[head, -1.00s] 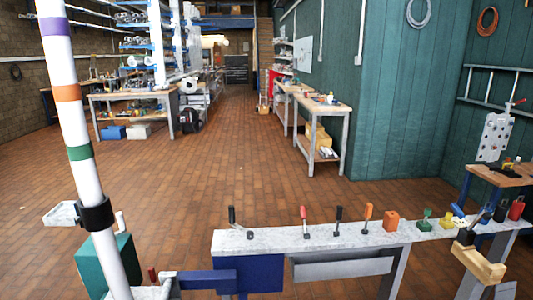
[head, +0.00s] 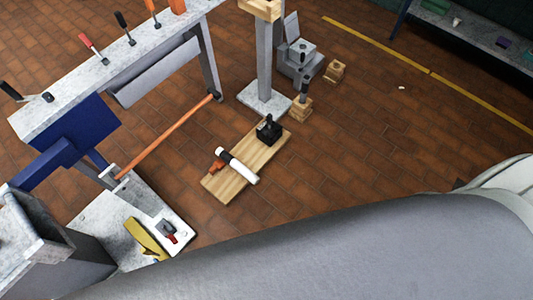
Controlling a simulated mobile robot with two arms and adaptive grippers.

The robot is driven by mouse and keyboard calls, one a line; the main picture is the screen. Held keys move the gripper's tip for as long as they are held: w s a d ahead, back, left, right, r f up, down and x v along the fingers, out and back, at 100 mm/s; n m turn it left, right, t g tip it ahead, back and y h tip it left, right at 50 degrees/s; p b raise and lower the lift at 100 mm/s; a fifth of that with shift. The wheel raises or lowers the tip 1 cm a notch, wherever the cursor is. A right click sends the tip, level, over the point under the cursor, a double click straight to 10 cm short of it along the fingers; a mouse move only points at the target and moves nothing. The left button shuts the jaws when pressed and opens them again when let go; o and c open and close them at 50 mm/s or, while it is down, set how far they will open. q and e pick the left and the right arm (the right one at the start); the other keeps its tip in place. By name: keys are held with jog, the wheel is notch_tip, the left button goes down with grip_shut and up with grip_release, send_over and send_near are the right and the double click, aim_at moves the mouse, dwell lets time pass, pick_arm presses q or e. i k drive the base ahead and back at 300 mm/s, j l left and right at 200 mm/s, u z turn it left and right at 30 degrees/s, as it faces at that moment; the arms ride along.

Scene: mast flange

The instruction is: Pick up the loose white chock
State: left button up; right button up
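No piece is clearly recognisable as the loose white chock. A tiny white piece (head: 401,87) lies alone on the brick floor at the right; its shape is too small to tell. A small pale piece (head: 456,21) stands on the shelf at the top right. A white cylinder with a black band (head: 240,168) lies across a wooden board (head: 222,187) on the floor, beside an orange piece (head: 217,166). Neither of my grippers shows in the head view.
A workbench (head: 90,75) with tools stands upper left, with an orange bar (head: 165,138) below it. A grey post base (head: 262,100), wooden blocks (head: 335,71) and a black block (head: 268,130) stand mid-view. The floor right of the board is clear. My grey body part fills the bottom.

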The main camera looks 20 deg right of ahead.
aim_at(458, 21)
jog(key=z, duration=1.85)
